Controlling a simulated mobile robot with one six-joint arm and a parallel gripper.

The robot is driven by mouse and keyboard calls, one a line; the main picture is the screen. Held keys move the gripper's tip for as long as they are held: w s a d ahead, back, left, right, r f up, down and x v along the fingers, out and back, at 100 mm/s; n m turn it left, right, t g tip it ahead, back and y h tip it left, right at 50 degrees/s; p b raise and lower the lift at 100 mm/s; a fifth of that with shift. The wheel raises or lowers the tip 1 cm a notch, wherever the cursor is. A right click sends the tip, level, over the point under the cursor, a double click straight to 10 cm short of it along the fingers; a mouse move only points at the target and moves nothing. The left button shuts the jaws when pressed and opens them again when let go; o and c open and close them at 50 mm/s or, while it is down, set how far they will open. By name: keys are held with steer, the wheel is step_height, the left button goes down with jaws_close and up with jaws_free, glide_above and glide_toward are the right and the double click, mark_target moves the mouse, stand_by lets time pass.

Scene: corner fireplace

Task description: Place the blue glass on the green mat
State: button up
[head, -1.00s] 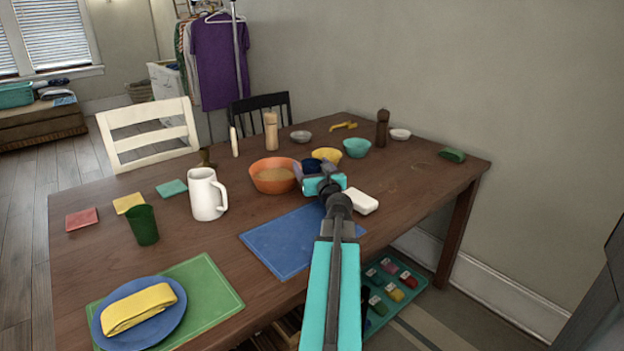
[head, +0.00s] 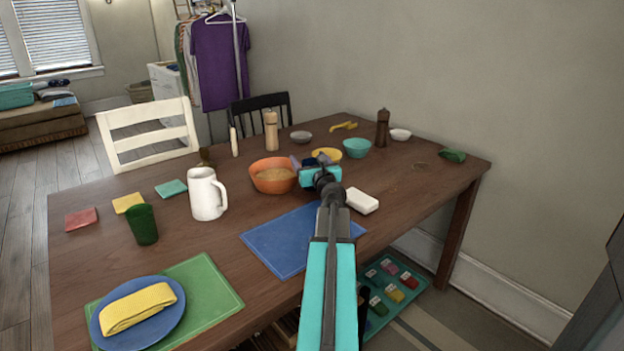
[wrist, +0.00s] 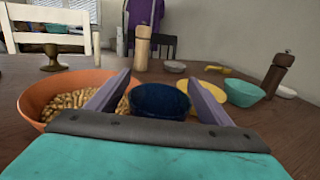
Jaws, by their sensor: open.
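The blue glass (wrist: 160,101) is dark and stands between the two spread fingers of my gripper (wrist: 160,88) in the wrist view; its lower part is hidden behind my gripper's body. A gap shows on either side at the rim, and I cannot tell whether a finger touches it. In the head view my gripper (head: 309,164) is over the far middle of the table and hides most of the glass. The green mat (head: 222,289) lies at the near left of the table, with a blue plate (head: 173,327) and folded yellow cloth (head: 138,307) on it.
A white pitcher (head: 206,196) and green cup (head: 143,225) stand left. The blue mat (head: 290,243) is bare.

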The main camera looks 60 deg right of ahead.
stand_by(0.3)
steer(key=c, duration=1.7)
steer(key=shift+c, duration=0.2)
steer(key=shift+w+r, duration=0.1)
steer(key=shift+r, duration=0.05)
